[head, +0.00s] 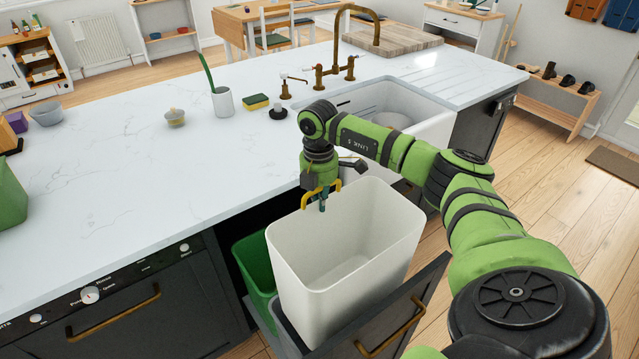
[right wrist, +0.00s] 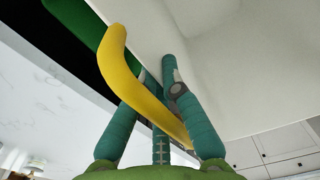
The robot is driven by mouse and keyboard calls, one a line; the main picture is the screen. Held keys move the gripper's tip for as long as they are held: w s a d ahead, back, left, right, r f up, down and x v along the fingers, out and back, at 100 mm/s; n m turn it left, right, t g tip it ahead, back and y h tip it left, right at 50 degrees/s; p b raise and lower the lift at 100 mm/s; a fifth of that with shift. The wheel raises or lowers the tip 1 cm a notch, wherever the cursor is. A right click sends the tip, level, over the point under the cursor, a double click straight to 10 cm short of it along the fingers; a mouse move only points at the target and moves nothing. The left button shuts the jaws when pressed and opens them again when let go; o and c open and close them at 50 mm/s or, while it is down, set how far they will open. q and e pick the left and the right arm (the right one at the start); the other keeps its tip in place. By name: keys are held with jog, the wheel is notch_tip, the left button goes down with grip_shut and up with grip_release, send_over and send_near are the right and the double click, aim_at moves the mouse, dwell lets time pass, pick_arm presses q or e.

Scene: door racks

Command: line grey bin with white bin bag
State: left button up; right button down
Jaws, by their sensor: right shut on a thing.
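The white bin bag (head: 345,255) stands open and stiff-looking, with its wide mouth up, in the pulled-out drawer under the counter. It rises well above the grey bin (head: 284,325), of which only a strip shows below it. My right gripper (head: 322,203) is at the bag's far rim, shut on a yellow curved handle-like piece. In the right wrist view this yellow piece (right wrist: 132,80) passes between the fingers, beside the white wall of the bag (right wrist: 240,70). How far the bag reaches down inside the grey bin is hidden. My left gripper is not in view.
A green bin (head: 254,268) stands left of the bag in the same drawer. The drawer front (head: 395,320) is open toward the lower right. The counter edge lies close behind my right gripper. A sink (head: 400,110) is beyond; the counter's middle is clear.

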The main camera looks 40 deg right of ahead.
jog(key=b, duration=0.8)
send_over(319, 274)
jog(key=d, duration=0.1)
jog(key=shift+w+f, duration=0.2)
jog(key=shift+f, duration=3.25)
jog(key=shift+w+f, duration=0.2)
jog(key=shift+f, duration=3.2)
jog(key=shift+f+b, duration=5.95)
jog(key=shift+f, duration=2.9)
jog(key=c, duration=1.3)
grip_release()
jog(key=shift+c, duration=0.2)
